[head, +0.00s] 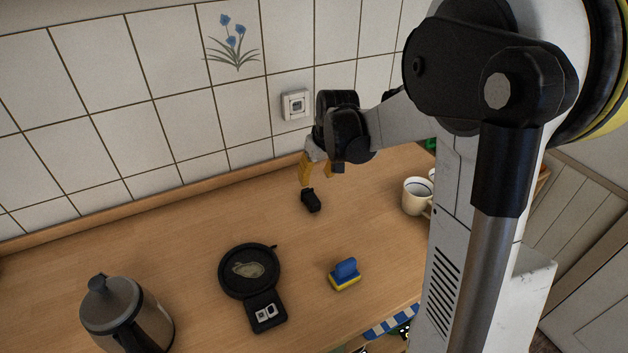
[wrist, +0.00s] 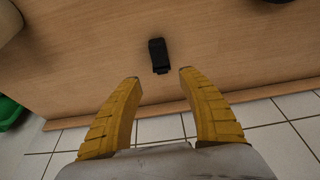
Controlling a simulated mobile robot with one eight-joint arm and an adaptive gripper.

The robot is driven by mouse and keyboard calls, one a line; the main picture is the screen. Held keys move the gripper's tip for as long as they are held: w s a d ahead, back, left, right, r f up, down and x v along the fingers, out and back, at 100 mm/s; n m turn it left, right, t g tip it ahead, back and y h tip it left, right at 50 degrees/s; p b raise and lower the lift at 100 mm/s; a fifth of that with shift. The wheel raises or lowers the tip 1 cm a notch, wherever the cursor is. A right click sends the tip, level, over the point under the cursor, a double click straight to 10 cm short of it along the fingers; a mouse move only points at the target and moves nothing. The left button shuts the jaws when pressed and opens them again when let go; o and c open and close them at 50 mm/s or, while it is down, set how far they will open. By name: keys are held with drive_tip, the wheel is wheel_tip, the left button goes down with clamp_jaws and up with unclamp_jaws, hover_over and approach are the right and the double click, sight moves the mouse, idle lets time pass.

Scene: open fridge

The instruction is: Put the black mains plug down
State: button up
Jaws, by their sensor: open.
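The black mains plug (head: 311,200) lies on the wooden counter (head: 180,240), a little in front of the tiled wall. It also shows in the wrist view (wrist: 158,55), beyond my fingertips and apart from them. My gripper (head: 317,180) is above and just behind the plug in the head view. Its two yellow fingers stand apart in the wrist view (wrist: 160,75), with nothing between them. The right finger is partly hidden by the wrist in the head view.
A wall socket (head: 296,104) is on the tiles behind my gripper. A cup (head: 416,196) stands right of the plug. A blue and yellow sponge (head: 345,275), a black kitchen scale (head: 249,270) and a kettle (head: 125,312) stand nearer the front. The counter left of the plug is clear.

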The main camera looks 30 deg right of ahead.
drive_tip(key=s+a+r+t, duration=0.1)
drive_tip(key=s+a+r, duration=0.6)
drive_tip(key=s+r, duration=0.15)
drive_tip(key=s+a+t, duration=0.1)
drive_tip(key=s+a, duration=0.1)
drive_tip(key=s, duration=0.5)
drive_tip(key=s+a+t, duration=0.1)
drive_tip(key=s+a, duration=0.2)
drive_tip(key=s, duration=0.3)
drive_tip(key=shift+s+a+r, duration=0.15)
drive_tip(key=shift+s+a, duration=0.1)
drive_tip(key=shift+s, duration=0.15)
wheel_tip(320, 180, down, 4)
drive_tip(key=b, duration=0.3)
drive_tip(key=shift+r+b, duration=0.2)
drive_tip(key=shift+b, duration=0.1)
